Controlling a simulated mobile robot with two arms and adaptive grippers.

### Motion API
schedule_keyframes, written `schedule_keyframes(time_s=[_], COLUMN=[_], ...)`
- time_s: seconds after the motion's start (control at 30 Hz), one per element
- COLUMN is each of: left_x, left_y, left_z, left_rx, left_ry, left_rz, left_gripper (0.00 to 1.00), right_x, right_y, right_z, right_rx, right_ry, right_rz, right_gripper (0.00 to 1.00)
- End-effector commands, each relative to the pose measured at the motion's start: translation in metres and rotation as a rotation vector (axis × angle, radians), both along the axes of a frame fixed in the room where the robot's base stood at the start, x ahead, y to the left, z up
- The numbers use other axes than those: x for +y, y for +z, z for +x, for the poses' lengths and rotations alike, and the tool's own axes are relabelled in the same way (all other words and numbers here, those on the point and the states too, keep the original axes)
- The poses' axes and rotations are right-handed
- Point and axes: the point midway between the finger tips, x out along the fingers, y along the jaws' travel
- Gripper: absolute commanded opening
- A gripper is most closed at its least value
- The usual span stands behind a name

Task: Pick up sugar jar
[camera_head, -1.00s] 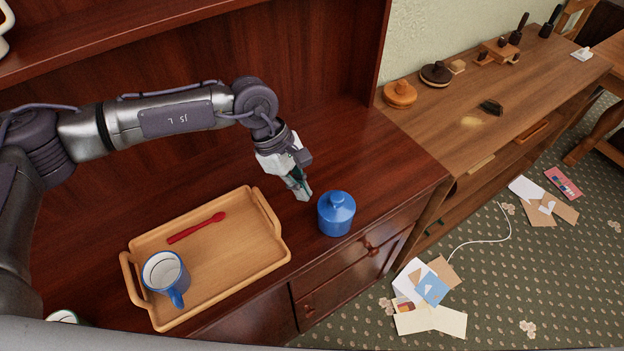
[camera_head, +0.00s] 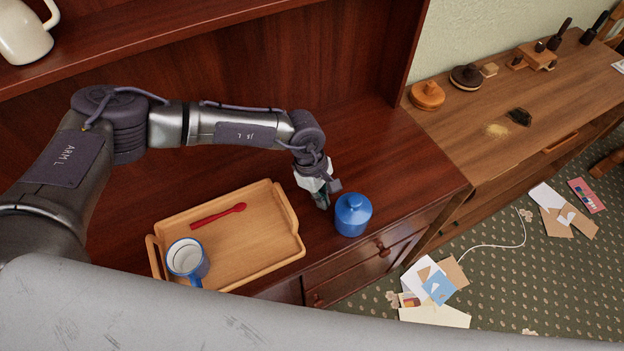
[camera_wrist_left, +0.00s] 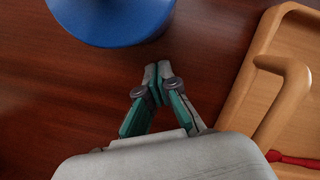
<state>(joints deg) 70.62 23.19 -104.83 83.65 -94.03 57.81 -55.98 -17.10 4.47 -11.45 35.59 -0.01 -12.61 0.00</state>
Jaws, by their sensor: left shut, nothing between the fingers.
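The sugar jar, a blue lidded pot (camera_head: 352,215), stands upright on the dark red wooden cabinet top (camera_head: 380,150) near its front edge. My left gripper (camera_head: 323,205) is just left of the jar, pointing down, shut and empty. In the left wrist view, the jar (camera_wrist_left: 110,18) is cut off by the top edge, and the shut fingertips (camera_wrist_left: 157,72) are apart from it. My right gripper is not in view.
A wooden tray (camera_head: 262,255) left of the jar holds a red spoon (camera_head: 218,215) and a blue-and-white mug (camera_head: 187,258). The tray rim (camera_wrist_left: 262,70) is close to my gripper. A cream pitcher (camera_head: 24,38) stands on the shelf above. The cabinet top behind the jar is clear.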

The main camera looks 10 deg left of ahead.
Motion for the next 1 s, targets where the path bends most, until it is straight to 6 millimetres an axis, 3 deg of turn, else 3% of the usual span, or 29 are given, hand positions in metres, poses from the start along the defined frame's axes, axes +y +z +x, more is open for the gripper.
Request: schedule_keyframes(time_s=[0.03, 0.2, 0.53, 0.8, 1.0], left_x=[-0.005, -0.015, -0.016, -0.046, -0.052], left_y=[0.003, 0.0, -0.001, -0.004, -0.001], left_z=[-0.004, -0.008, -0.009, -0.024, -0.027], left_rx=[0.003, 0.002, 0.003, 0.003, 0.002], left_ry=[-0.001, 0.001, 0.002, -0.003, 0.002], left_rz=[0.003, 0.003, 0.003, 0.0, 0.002], left_gripper=[0.0, 0.0, 0.0, 0.0, 0.0], right_x=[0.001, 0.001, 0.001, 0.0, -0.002], right_y=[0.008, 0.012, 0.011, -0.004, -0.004], right_z=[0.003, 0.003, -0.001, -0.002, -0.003], right_rx=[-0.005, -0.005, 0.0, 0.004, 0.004], right_ry=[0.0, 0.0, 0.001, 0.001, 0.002], right_rz=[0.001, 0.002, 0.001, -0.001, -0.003], right_gripper=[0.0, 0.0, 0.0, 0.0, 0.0])
